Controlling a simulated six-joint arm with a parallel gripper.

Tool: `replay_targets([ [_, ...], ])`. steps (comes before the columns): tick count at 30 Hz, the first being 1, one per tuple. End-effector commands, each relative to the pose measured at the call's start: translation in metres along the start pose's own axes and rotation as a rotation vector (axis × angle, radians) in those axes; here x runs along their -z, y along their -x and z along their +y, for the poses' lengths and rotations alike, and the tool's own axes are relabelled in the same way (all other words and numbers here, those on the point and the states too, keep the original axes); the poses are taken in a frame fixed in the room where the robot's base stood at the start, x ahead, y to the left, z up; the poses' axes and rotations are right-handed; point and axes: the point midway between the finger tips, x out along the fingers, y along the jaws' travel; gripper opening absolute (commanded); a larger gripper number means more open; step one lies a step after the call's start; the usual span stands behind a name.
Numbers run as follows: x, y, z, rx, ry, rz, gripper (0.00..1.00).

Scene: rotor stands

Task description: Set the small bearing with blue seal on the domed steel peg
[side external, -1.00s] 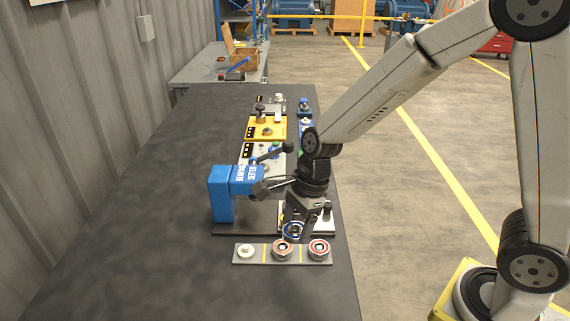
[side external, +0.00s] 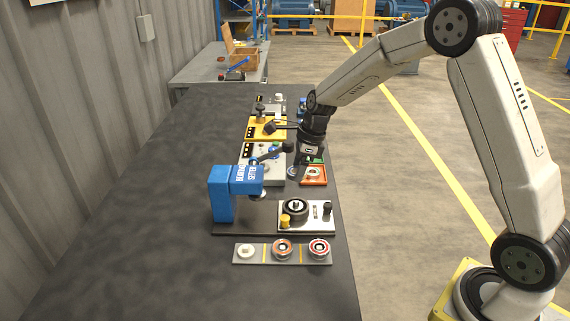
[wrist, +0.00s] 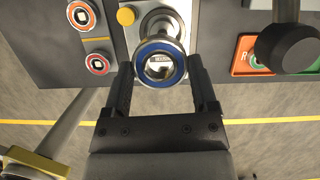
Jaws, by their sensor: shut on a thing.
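The small bearing with blue seal (wrist: 160,65) is between my gripper's fingers in the wrist view, its ring facing the camera. In the side view the bearing (side external: 290,174) is small and partly covered by my gripper (side external: 302,166), which is shut on it above the bench, beside the orange tray. In the wrist view my gripper (wrist: 161,75) has a finger on each side of the ring. Steel posts stand on several plates, including a yellow plate (side external: 280,122) and a white plate (side external: 272,176). I cannot tell which one is the domed steel peg.
A blue bearing setter press (side external: 222,198) stands at the left. A front plate (side external: 314,226) carries a dark round hub and yellow and black knobs. A grey tray (side external: 264,253) holds a white ring and orange and red bearings. An orange tray (side external: 323,181) sits close to my gripper.

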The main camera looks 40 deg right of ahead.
Motion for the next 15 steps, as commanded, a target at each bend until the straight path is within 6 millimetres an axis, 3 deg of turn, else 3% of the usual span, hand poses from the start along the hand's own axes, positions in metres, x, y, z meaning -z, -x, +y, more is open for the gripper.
replay_targets([
  [15, 0.003, -0.01, 0.0, 0.0, 0.0, -0.001, 0.09],
])
